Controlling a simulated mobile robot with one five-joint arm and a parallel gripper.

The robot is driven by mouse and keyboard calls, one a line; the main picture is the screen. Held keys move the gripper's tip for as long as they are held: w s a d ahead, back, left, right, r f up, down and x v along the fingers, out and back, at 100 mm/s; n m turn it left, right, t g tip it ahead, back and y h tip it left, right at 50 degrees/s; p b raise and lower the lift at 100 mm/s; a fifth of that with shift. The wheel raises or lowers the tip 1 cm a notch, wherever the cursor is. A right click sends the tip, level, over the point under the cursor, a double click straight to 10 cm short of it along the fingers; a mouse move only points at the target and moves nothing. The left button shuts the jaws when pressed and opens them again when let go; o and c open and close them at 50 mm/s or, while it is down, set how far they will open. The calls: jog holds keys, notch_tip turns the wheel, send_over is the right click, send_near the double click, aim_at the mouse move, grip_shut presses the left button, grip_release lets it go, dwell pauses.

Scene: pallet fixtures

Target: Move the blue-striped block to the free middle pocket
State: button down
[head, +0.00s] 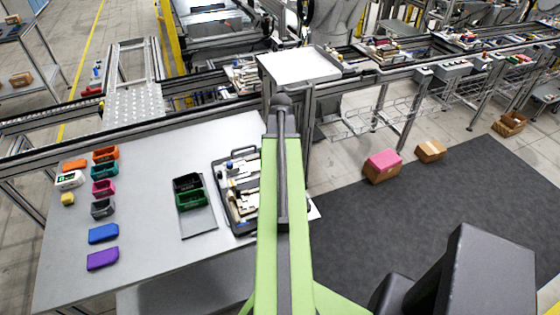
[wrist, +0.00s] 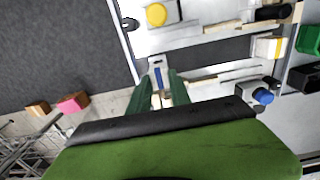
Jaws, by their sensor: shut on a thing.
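In the wrist view my gripper (wrist: 163,88) has two green fingers, shut on a small pale block with a blue mark (wrist: 157,63), which I take to be the blue-striped block. The block is at the edge of the pallet tray (wrist: 128,45); I cannot tell whether it touches the tray. A white piece with a yellow round top (wrist: 156,14) and a piece with a blue knob (wrist: 262,96) are on the tray. In the head view the tray (head: 221,178) lies partly behind my arm, which hides my gripper. I cannot make out the middle pocket clearly.
Green (head: 191,199) and black (head: 187,182) bins stand left of the tray on the grey table (head: 150,235). Several coloured bins and lids are farther left. A pink-topped box (head: 382,165) and a brown box (head: 431,151) are on the floor at right.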

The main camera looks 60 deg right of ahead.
jog(key=shift+f, duration=0.2)
dwell(0.5)
jog(key=shift+f+b, duration=0.75)
jog(key=shift+b, duration=0.25)
jog(key=c, duration=1.1)
grip_release()
jog(key=shift+s, duration=0.1)
notch_tip(320, 180, up, 17)
jog(key=p, duration=1.7)
jog(key=shift+r, duration=0.2)
